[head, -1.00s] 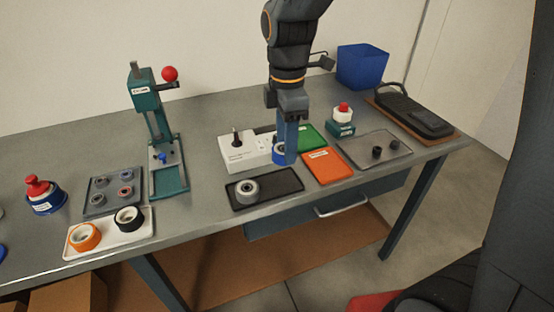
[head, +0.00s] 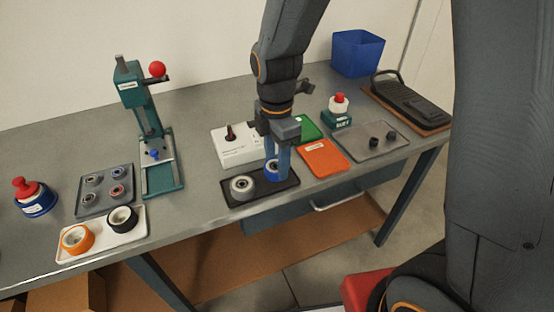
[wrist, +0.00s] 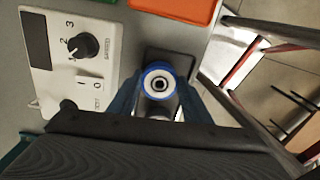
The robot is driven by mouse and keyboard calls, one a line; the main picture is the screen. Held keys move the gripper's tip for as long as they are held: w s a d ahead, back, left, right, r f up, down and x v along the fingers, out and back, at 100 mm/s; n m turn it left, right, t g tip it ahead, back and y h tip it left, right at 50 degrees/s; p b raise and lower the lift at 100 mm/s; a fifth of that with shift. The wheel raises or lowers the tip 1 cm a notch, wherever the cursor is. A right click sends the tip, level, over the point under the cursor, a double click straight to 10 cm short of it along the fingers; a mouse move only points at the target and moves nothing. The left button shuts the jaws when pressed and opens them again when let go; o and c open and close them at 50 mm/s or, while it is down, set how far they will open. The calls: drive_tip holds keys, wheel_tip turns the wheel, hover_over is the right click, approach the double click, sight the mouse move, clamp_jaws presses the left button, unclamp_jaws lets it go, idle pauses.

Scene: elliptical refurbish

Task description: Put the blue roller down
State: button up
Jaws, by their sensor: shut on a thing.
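The blue roller (head: 271,168), a blue ring with a pale hub, is between the fingers of my gripper (head: 277,170). It is over the right part of the black tray (head: 262,192). In the wrist view the roller (wrist: 158,68) shows its dark centre hole upward, with a gripper finger (wrist: 158,92) on each side. The fingers are shut on it. I cannot tell whether its underside touches the tray. A grey roller (head: 242,187) sits on the left part of the same tray.
A white switch box (head: 238,147) stands close behind the tray. An orange tray (head: 323,158) and a green tray (head: 309,128) lie to the right. A white tray (head: 98,246) with orange and black rollers lies left. The bench's front edge is close.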

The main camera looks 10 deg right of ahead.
drive_tip(key=shift+f, duration=0.3)
drive_tip(key=o, duration=1.1)
wheel_tip(320, 180, up, 12)
drive_tip(key=b, duration=0.2)
drive_tip(key=s+d+f+m, duration=0.4)
drive_tip(key=d+f+m, duration=0.1)
drive_tip(key=m, duration=0.6)
drive_tip(key=s+d+f+m, duration=0.3)
drive_tip(key=d+f+m, duration=0.2)
drive_tip(key=m, duration=0.6)
drive_tip(key=shift+s+d+t, duration=0.35)
drive_tip(key=shift+d+t, duration=0.05)
drive_tip(key=shift+d, duration=0.95)
